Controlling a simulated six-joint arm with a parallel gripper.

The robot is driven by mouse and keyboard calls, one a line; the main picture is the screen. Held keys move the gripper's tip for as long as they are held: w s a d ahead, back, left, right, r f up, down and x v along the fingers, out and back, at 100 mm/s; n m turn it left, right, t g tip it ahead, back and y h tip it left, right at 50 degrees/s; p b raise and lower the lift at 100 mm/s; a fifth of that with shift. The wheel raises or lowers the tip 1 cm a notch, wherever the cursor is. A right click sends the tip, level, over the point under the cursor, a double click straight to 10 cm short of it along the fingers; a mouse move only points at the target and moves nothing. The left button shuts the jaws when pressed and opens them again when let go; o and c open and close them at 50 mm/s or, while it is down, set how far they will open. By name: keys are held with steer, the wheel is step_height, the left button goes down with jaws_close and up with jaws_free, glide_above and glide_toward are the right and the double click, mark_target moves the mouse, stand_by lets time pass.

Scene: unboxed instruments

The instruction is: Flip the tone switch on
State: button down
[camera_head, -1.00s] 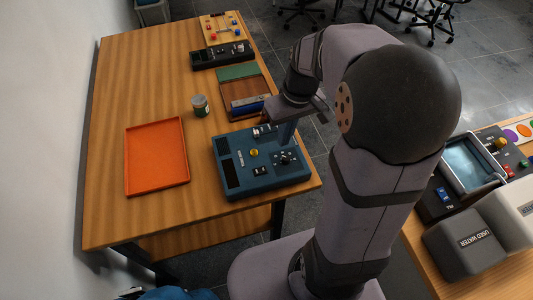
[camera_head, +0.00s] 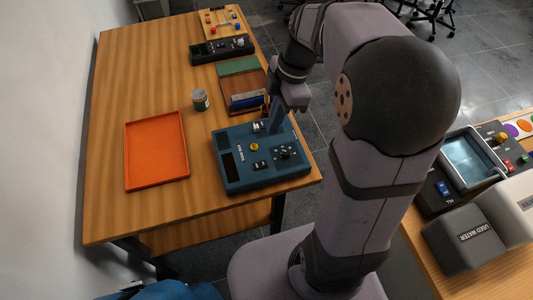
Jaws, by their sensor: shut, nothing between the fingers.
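A blue instrument box (camera_head: 240,176) lies on the near right part of the wooden table. It has dark panels on its left, a yellow knob, a black dial and several small switches (camera_head: 260,164) on top. Which one is the tone switch cannot be read at this size. My gripper (camera_head: 270,128) is shut and empty, pointing down at the back edge of the box, close to a small light-coloured part there. Whether it touches that part cannot be told.
An orange tray (camera_head: 156,184) lies to the left of the box. A small jar (camera_head: 200,100) stands behind it. A brown and green case (camera_head: 242,72) with a blue item, a black device (camera_head: 221,51) and a wooden board (camera_head: 220,22) lie farther back. The table's left side is clear.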

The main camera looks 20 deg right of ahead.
stand_by(0.5)
steer(key=p, duration=0.2)
glide_above(265, 162)
step_height(265, 162, down, 12)
steer(key=shift+d+f, duration=0.2)
steer(key=shift+f, duration=0.65)
steer(key=shift+d+f+b, duration=0.1)
steer(key=shift+f+b, duration=0.3)
steer(key=shift+b, duration=0.1)
steer(key=shift+r, duration=0.1)
steer(key=shift+a+r, duration=0.3)
steer(key=shift+a, duration=0.4)
